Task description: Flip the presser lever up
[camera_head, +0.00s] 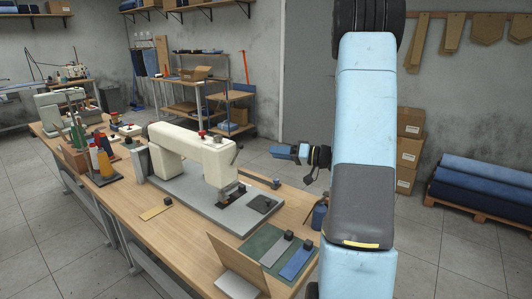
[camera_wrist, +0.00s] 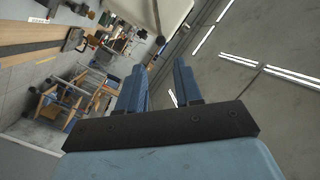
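The cream sewing machine (camera_head: 200,148) stands on a grey plate on the wooden table. A small dark lever (camera_head: 236,156) shows at the right side of its head; I take it to be the presser lever. In the wrist view, a dark round knob on a thin stem (camera_wrist: 160,40) hangs by the cream machine body (camera_wrist: 140,12), beyond my fingertips. My gripper (camera_head: 276,151) is to the right of the machine head, apart from it, with blue fingers pointing towards it. In the wrist view my gripper's two fingers (camera_wrist: 158,80) stand apart with nothing between them.
Thread cones (camera_head: 103,163) stand on the table left of the machine. A small dark blue bottle (camera_head: 319,214) stands at the right edge. Shelves (camera_head: 195,95) are behind; open floor lies between.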

